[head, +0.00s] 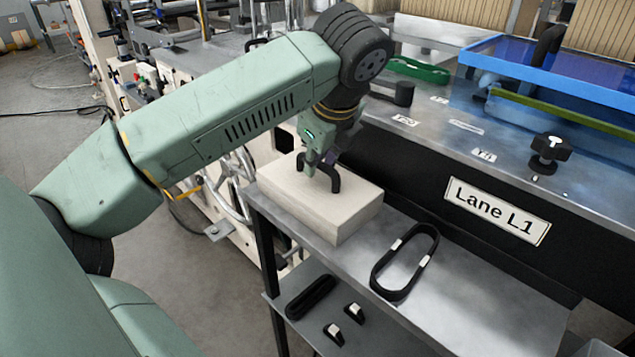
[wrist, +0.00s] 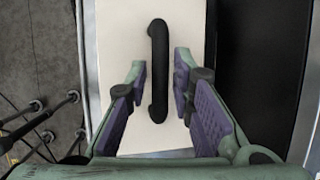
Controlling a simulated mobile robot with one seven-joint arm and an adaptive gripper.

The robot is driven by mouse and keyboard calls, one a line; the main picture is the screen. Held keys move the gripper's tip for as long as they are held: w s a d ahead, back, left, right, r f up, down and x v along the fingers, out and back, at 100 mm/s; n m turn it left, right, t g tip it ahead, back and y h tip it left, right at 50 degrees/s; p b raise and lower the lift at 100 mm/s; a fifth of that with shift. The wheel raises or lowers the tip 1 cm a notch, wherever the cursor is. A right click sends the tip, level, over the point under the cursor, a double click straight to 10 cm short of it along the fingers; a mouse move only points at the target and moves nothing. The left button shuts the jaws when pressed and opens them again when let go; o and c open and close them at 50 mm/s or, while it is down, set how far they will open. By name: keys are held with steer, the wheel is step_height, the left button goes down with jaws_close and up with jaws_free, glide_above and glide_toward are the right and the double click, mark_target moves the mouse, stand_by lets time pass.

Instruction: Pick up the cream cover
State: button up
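The cream cover (head: 334,216) is a pale box-shaped piece lying flat on the upper metal shelf, near its left end. It carries a black arched handle (head: 333,178) on top. In the wrist view the cover (wrist: 126,28) fills the middle, with the handle (wrist: 158,70) running lengthwise. My gripper (wrist: 160,82) is open, with one purple-padded finger on each side of the handle and visible gaps to it. In the head view my gripper (head: 318,165) is directly over the cover at the handle, partly hiding it.
A black belt loop (head: 405,262) lies on the shelf (head: 480,310) right of the cover. Dark parts (head: 311,297) lie on the lower shelf. The black machine side with the Lane L1 sign (head: 496,211) rises behind. A black knob (head: 549,150) and blue tray (head: 560,75) are at right.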

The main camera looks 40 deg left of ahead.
jaws_close()
steer(key=shift+r, duration=0.1)
stand_by(0.3)
